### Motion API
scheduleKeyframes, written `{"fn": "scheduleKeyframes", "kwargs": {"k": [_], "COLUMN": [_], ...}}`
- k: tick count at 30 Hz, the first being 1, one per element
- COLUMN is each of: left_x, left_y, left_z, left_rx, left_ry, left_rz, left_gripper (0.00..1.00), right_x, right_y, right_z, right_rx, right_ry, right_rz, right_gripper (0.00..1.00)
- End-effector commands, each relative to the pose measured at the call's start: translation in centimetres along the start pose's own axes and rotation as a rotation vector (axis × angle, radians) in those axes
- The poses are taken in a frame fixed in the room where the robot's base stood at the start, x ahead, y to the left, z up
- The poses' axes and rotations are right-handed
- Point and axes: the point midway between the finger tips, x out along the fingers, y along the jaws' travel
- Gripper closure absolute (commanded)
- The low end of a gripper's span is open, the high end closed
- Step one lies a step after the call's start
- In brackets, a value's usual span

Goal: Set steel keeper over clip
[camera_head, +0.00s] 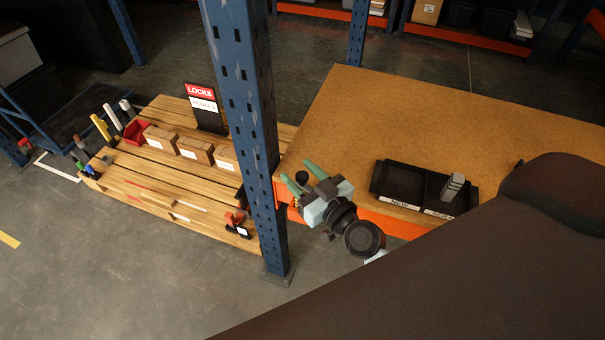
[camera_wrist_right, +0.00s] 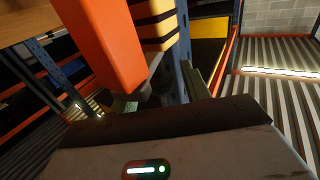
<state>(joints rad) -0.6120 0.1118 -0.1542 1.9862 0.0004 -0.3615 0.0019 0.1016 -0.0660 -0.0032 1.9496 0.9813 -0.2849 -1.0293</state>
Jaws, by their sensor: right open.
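My right gripper (camera_head: 304,175) is open in the head view. Its two green fingers straddle a gap beside the blue upright, at the left corner of the orange beam (camera_head: 400,227). A small dark round knob (camera_head: 301,176) shows by its fingers; I cannot tell whether they touch it. In the wrist view the orange beam end (camera_wrist_right: 108,45) stands close in front of the gripper. I cannot clearly make out the clip in either view. Grey pieces (camera_head: 453,187), possibly the steel keeper, stand in the right compartment of a black tray (camera_head: 377,178). My left gripper is not in view.
The blue upright (camera_head: 250,120) stands just left of my right gripper. The brown shelf board (camera_head: 400,115) is mostly clear. A wooden pallet (camera_head: 160,180) with cartons, a red bin (camera_head: 137,131) and a "LOCKS" sign (camera_head: 204,107) lies to the left.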

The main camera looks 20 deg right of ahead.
Motion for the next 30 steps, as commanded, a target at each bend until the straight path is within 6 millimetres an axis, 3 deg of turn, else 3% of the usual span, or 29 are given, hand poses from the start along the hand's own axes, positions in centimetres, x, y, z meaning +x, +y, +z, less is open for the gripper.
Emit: {"fn": "scheduleKeyframes", "kwargs": {"k": [5, 15, 20, 30], "left_x": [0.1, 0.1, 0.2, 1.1], "left_y": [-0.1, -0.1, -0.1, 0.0], "left_z": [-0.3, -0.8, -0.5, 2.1], "left_rx": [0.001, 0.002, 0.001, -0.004], "left_ry": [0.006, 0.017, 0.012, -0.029], "left_rz": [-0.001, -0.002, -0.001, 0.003], "left_gripper": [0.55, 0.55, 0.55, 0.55], "right_x": [0.0, 0.0, -0.1, -0.3], "right_y": [0.0, 0.0, 0.0, -0.6], "right_z": [0.0, 0.0, 0.1, 0.4], "right_rx": [0.0, 0.0, -0.004, -0.007], "right_ry": [-0.001, 0.0, 0.0, 0.001], "right_rz": [0.0, 0.0, -0.013, -0.148], "right_gripper": [0.53, 0.97, 0.97, 0.97]}}
